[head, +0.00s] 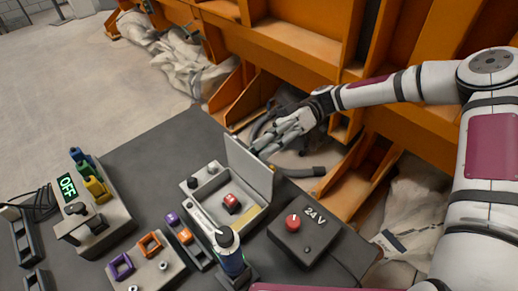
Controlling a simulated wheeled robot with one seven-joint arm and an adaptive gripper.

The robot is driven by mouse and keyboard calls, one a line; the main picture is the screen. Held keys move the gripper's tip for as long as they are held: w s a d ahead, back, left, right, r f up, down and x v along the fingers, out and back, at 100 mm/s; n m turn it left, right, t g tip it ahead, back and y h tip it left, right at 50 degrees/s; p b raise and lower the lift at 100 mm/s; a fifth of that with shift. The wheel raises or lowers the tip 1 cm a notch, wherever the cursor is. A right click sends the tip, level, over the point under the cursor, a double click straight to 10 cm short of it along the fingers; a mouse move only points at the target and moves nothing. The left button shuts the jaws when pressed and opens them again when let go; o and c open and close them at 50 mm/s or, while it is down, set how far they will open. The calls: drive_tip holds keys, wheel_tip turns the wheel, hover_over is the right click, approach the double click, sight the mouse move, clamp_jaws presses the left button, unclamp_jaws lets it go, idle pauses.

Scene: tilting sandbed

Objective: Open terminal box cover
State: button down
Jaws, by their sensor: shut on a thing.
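The terminal box (204,192) is a light grey open-topped box on the dark table, with a red and black part (231,203) inside. Its cover (249,170) stands raised at the box's far right side, steeply upright. My gripper (262,147) reaches in from the upper right, with its fingertips at the cover's upper edge. Its jaws are closed on the cover there; the exact contact is partly hidden behind the panel.
A 24 V box with a red button (293,222) sits right of the terminal box. Orange steelwork (290,40) rises behind.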

drive_tip(key=shift+d+f, duration=0.1)
idle(0.5)
drive_tip(key=c, duration=1.4)
unclamp_jaws()
drive_tip(key=shift+c, duration=0.2)
drive_tip(key=shift+w, duration=0.15)
drive_tip(key=v, duration=1.2)
drive_tip(key=shift+f, duration=0.25)
drive_tip(key=shift+r, duration=0.1)
